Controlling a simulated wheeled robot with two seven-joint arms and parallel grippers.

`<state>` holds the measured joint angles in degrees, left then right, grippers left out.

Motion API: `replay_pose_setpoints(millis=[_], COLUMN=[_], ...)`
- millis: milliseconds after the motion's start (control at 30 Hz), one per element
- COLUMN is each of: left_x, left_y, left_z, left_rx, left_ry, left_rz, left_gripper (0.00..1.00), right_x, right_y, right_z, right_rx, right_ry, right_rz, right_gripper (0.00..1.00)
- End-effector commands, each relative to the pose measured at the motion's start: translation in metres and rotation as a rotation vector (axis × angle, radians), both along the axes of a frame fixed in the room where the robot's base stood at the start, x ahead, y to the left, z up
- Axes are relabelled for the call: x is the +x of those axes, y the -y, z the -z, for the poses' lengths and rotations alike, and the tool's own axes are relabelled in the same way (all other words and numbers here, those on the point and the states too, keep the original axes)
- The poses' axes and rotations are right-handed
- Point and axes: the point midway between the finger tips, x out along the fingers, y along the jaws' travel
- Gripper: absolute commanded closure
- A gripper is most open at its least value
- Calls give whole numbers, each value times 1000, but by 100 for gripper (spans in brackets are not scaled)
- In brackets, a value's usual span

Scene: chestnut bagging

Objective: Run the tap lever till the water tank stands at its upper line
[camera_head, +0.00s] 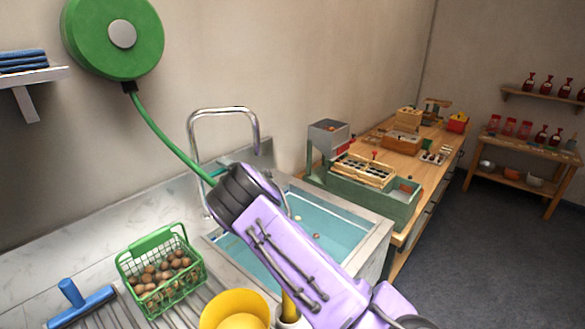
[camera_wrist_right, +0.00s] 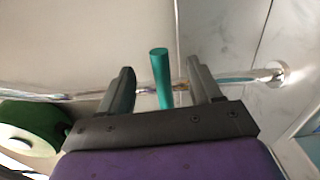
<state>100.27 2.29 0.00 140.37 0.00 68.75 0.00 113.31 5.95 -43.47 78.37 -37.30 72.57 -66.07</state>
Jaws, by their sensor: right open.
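The water tank (camera_head: 350,208) is a pale-rimmed basin holding blue-green water, with a few nuts in it. My purple right arm crosses in front of it and hides part of it; I cannot make out an upper line. A chrome tap (camera_head: 258,125) arches up behind the tank's left side. My right gripper (camera_head: 218,192) is at the tap's foot. In the right wrist view its two dark fingers (camera_wrist_right: 162,72) are open, one on each side of a teal rod (camera_wrist_right: 160,62), apparently the tap lever. I see a gap on both sides of the rod. My left gripper is not in view.
A green hose reel (camera_head: 112,40) hangs on the wall, its hose running down toward my right gripper. A green basket of chestnuts (camera_head: 160,270), a blue squeegee (camera_head: 82,304) and a yellow bowl (camera_head: 235,308) stand left of the tank. A wooden bench (camera_head: 430,172) is beyond it.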

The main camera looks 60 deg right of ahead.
Motion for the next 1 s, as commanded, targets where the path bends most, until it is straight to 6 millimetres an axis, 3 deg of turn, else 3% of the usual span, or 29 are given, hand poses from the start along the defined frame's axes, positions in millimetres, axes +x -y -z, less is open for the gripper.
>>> replay_pose_setpoints(millis=[600, 1000], left_x=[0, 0], left_y=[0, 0], left_z=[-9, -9], left_rx=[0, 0], left_ry=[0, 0], left_rz=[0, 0], left_gripper=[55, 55], right_x=[-83, -87], right_y=[-9, -9], right_z=[0, 0], right_rx=[-1, 0], right_ry=[-1, 0], right_rz=[2, 1], right_gripper=[36, 36])
